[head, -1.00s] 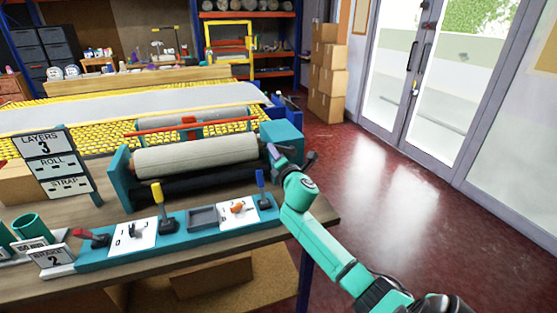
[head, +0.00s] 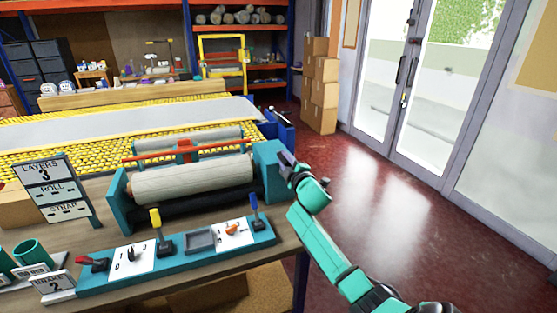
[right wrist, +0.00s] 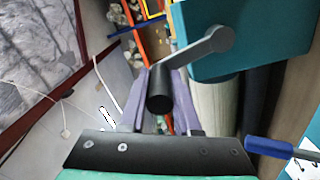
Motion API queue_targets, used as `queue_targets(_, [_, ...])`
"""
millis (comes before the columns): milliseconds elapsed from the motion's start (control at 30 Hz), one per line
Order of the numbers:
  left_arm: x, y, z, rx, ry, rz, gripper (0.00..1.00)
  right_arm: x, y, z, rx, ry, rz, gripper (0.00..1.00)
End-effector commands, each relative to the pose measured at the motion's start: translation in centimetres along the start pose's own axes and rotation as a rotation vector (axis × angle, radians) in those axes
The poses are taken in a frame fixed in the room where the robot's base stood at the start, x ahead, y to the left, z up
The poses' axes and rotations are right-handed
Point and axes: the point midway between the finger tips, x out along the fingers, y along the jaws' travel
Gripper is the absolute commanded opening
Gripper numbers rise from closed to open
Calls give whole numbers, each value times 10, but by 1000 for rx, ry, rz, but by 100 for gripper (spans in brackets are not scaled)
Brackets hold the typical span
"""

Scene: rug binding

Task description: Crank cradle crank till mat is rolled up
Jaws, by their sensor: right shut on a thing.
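The teal cradle (head: 117,186) stands on the bench with a thick cream mat roll (head: 193,180) lying across it. The crank is on the teal box (head: 269,165) at the cradle's right end. In the right wrist view, the grey crank arm (right wrist: 205,50) ends in a black handle (right wrist: 160,88). My right gripper (right wrist: 160,100) is shut on this handle, one finger on each side. In the head view my right gripper (head: 288,160) is beside the box, and its hold is hard to see there. My left gripper is out of view.
A teal panel (head: 195,242) with red, yellow and blue levers lies in front of the cradle. A sign (head: 55,185) reads LAYERS 3, with dashes for ROLL and STRAP. A yellow conveyor (head: 60,155) lies behind. The red floor (head: 370,180) at right is open.

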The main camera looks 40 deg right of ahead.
Motion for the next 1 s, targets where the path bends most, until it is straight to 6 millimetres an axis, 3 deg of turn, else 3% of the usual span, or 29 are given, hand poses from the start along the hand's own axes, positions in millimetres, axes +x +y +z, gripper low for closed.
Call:
queue_targets(100, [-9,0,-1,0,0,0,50,0,12,7,102,0,8,0])
queue_targets(500, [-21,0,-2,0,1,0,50,0,19,30,370,2,8,0])
queue_targets(1000, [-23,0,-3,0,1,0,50,0,18,37,446,2,8,0])
